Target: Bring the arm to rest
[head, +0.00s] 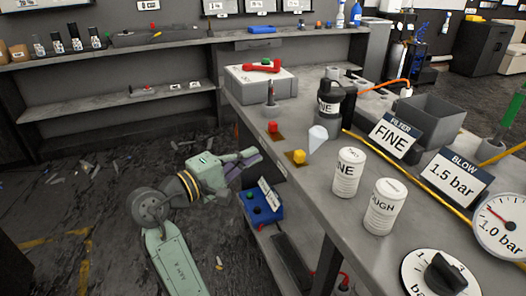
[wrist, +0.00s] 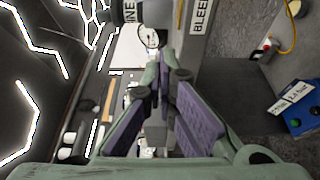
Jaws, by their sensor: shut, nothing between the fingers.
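My gripper (head: 250,163) is green with purple finger pads. In the head view it is left of the workbench's near edge, over the dark floor, with the fingers pointing toward the bench. It is shut and empty. My arm is bent, with its lower link reaching down toward the bottom of the picture. In the wrist view the fingers of my gripper (wrist: 160,78) come together at the upper middle, with nothing between them.
The grey workbench (head: 318,186) bears canisters (head: 383,207), signs and a gauge. A blue box (head: 264,209) sits low beside the bench, close to my gripper; it also shows in the wrist view (wrist: 302,108). Open floor (head: 80,200) with scattered debris lies to the left.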

